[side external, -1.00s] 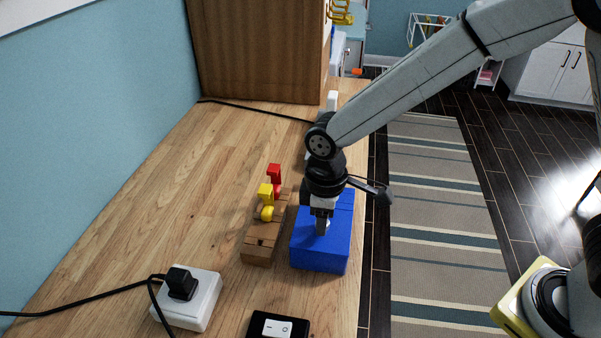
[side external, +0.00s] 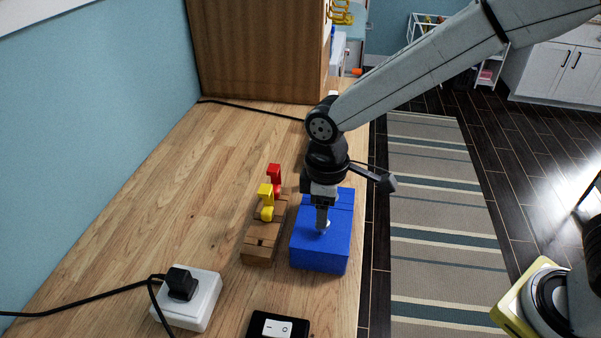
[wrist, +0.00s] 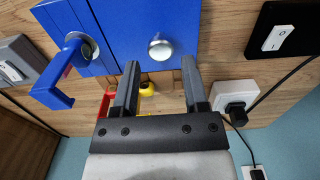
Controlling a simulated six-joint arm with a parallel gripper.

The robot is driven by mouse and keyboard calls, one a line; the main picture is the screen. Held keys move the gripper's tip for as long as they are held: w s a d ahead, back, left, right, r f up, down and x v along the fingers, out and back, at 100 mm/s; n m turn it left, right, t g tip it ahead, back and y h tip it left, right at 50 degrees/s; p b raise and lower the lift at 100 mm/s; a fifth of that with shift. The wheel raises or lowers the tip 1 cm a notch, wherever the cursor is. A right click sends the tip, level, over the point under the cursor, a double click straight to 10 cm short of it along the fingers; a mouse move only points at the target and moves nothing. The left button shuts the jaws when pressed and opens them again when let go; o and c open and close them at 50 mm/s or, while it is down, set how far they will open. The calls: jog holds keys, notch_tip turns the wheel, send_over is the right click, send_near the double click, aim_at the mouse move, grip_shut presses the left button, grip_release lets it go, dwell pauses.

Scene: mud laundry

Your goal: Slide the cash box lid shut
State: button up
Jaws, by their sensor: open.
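The blue cash box (side external: 318,256) sits on the wooden counter near its right edge in the side view. In the wrist view its blue top (wrist: 185,20) carries a round silver knob (wrist: 159,48), and a seam crosses the blue surface left of the knob. A blue lever handle (wrist: 52,85) on a silver round mount is left of that seam. My gripper (side external: 323,222) points down over the box top at the knob. In the wrist view my gripper (wrist: 160,72) is open and empty, its fingertips on either side of the knob's line. Whether they touch the box is unclear.
A wooden block with yellow (side external: 265,194) and red (side external: 275,175) levers stands just left of the box. A white socket with a black plug (side external: 181,284) and a black switch (side external: 278,327) lie nearer the camera. The left counter is clear.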

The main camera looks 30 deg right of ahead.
jog(key=shift+r, duration=1.65)
jog(key=s+d+f+m+t, duration=0.1)
jog(key=s+d+m, duration=0.3)
jog(key=d, duration=0.5)
jog(key=s+d+f+m+t, duration=0.1)
jog(key=s+d+f+m, duration=0.2)
jog(key=d, duration=0.6)
jog(key=shift+s+d+f+m+t, duration=0.25)
jog(key=shift+s+m, duration=0.4)
jog(key=shift+m, duration=0.35)
jog(key=shift+a, duration=0.1)
